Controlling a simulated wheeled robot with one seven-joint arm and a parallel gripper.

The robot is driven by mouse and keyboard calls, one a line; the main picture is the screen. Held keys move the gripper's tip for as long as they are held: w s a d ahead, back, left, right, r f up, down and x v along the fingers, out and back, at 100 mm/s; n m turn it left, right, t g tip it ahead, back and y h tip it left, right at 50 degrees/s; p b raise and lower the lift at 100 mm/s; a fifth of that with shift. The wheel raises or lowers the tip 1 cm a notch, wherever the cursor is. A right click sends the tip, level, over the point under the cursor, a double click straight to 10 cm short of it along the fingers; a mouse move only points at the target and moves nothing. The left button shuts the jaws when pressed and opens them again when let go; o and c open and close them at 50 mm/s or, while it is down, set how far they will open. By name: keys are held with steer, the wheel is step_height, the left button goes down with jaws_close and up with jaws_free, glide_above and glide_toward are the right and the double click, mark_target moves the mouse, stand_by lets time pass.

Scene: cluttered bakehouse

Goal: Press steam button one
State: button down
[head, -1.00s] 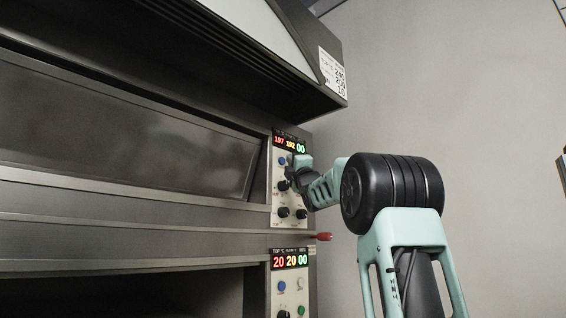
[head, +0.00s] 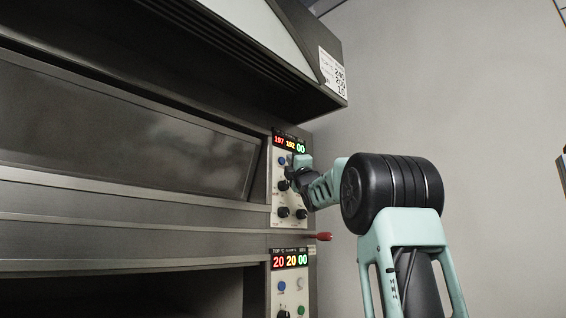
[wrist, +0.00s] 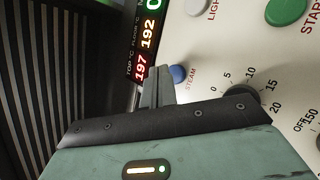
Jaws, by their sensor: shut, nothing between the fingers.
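The upper oven control panel (head: 284,215) carries a blue button (head: 282,161) below its lit display. In the wrist view the blue button (wrist: 178,74) is labelled STEAM. My gripper (wrist: 158,86) is shut and empty. In the wrist view its fingertips appear close beside the steam button, between it and the display's lower edge. Whether they touch the panel or the button I cannot tell. In the head view my gripper (head: 294,170) is in front of the upper panel, just right of and below the blue button, hiding part of the panel.
A black knob (wrist: 242,93) and a green START button (wrist: 286,10) are on the same panel. A lower panel (head: 290,299) has its own blue button (head: 281,286). A red-tipped handle (head: 324,236) sticks out between the panels. The oven hood (head: 300,60) overhangs above.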

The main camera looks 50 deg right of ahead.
steer(key=shift+w+f, duration=0.1)
steer(key=shift+w, duration=0.05)
steer(key=shift+w, duration=0.3)
steer(key=shift+w+d+b, duration=0.1)
steer(key=shift+w+b, duration=0.25)
steer(key=shift+w, duration=0.05)
stand_by(0.6)
steer(key=shift+s+b, duration=0.6)
steer(key=shift+s, duration=0.2)
